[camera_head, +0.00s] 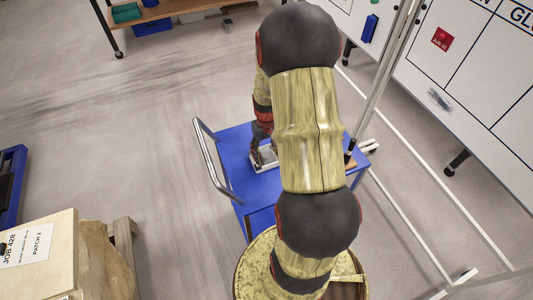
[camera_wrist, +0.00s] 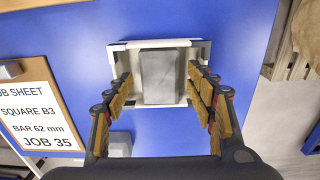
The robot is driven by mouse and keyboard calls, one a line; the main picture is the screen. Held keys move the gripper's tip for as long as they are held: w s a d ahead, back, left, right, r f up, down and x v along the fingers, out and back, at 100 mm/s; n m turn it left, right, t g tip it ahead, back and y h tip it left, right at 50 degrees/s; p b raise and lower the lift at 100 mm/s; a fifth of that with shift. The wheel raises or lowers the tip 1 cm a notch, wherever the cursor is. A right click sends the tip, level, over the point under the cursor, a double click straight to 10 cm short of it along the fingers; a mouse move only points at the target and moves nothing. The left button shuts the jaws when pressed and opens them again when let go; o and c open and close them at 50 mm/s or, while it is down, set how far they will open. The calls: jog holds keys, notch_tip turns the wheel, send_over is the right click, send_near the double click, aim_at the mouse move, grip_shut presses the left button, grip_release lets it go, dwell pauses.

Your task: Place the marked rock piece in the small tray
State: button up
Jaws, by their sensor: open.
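In the wrist view a grey, flat-faced block (camera_wrist: 163,72), perhaps the rock piece, lies within a small white tray (camera_wrist: 122,64) on a blue cart top. No mark shows on its visible face. My gripper (camera_wrist: 160,88) is open, its fingers on the left and right of the block; I cannot tell whether they touch it. In the head view the white tray (camera_head: 254,164) shows beside my arm, which hides much of the cart top and the gripper's tips.
The blue cart (camera_head: 235,150) has a metal handle (camera_head: 204,150) on its left. A clipboard with a job sheet (camera_wrist: 38,112) and a small grey block (camera_wrist: 118,144) lie near the tray. A crate (camera_head: 40,255) stands lower left; whiteboards (camera_head: 470,70) stand right. Floor left of the cart is clear.

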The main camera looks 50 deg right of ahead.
aim_at(267, 153)
jog(key=w+a+r+n+t+p, duration=0.1)
jog(key=a+r, duration=0.2)
jog(key=r, duration=0.6)
jog(key=w+a+r+p, duration=0.15)
jog(key=a+r, duration=0.25)
jog(key=r, duration=0.5)
jog(key=s+a+r+n+t, duration=0.2)
jog(key=s+a+r, duration=0.2)
jog(key=a+r, duration=0.4)
jog(key=s+a+r+n+t, duration=0.2)
jog(key=s+a+r, duration=0.3)
jog(key=a, duration=1)
notch_tip(267, 153, up, 3)
jog(key=shift+a+r+n+t, duration=0.1)
jog(key=shift+a+n+t, duration=0.05)
jog(key=shift+n+t, duration=0.2)
